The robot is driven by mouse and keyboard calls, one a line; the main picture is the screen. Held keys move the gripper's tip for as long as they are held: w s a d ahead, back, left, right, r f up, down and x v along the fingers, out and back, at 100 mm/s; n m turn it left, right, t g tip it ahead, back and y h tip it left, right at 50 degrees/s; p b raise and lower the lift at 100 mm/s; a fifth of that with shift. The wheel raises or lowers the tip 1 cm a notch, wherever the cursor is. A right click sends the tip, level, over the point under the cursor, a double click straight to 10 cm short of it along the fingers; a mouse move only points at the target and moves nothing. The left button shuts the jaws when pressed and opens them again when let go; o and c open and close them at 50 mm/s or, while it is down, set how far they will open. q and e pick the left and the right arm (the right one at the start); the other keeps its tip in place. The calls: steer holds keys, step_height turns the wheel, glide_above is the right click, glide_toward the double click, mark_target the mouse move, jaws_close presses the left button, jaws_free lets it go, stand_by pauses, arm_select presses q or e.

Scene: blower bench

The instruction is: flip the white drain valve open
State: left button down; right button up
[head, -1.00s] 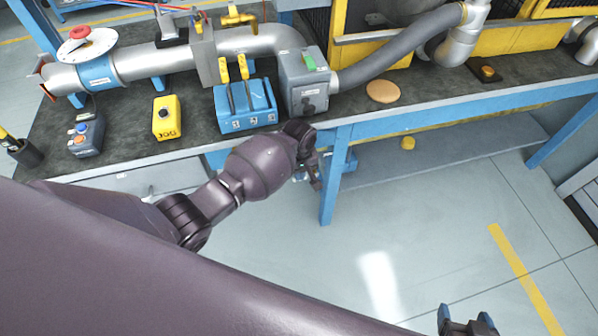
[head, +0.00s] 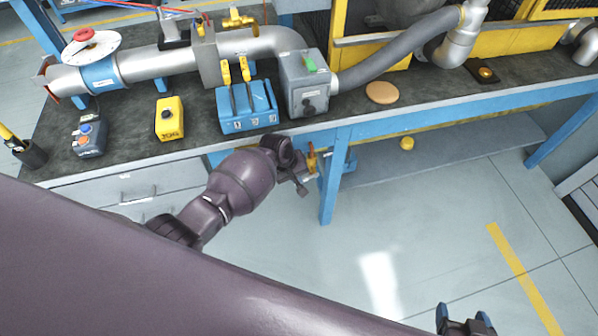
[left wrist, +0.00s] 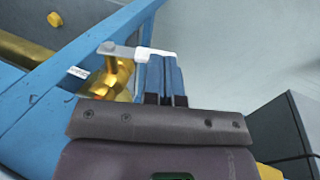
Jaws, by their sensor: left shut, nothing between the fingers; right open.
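The drain valve has a brass body (left wrist: 112,80) and a flat lever with a white end (left wrist: 155,53). In the left wrist view the lever reaches right from its pivot, and its white end is at my left gripper's (left wrist: 163,62) blue fingertips. These fingers are shut together with nothing between them; whether they touch the lever I cannot tell. In the head view the brass valve (head: 312,158) shows under the bench edge, beside my left wrist, which hides part of it. My right gripper (head: 465,312) is open and empty at the bottom right, far from the valve.
The blue bench leg (head: 331,185) stands close right of the valve. Above, the bench top carries a blue two-lever block (head: 247,108), a grey switch box (head: 304,85) and a yellow control box (head: 169,118). The floor to the right is open.

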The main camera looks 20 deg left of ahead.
arm_select(q)
steer(key=shift+s+f+h, duration=0.1)
steer(key=shift+f+h, duration=0.2)
steer(key=shift+h, duration=0.1)
steer(key=shift+f, duration=1.3)
steer(key=shift+x, duration=1.05)
steer(key=shift+w+d+f, duration=0.2)
steer(key=shift+w+d, duration=0.1)
arm_select(e)
steer(key=shift+w+a+r, duration=0.1)
steer(key=shift+w+r, duration=0.15)
steer(key=shift+w, duration=0.15)
arm_select(q)
steer(key=shift+r, duration=0.6)
steer(key=shift+p, duration=0.3)
arm_select(e)
steer(key=shift+s+d+r, duration=0.2)
steer(key=shift+s+r, duration=0.1)
steer(key=shift+r, duration=0.05)
steer(key=shift+w+a, duration=0.1)
steer(key=shift+a, duration=0.05)
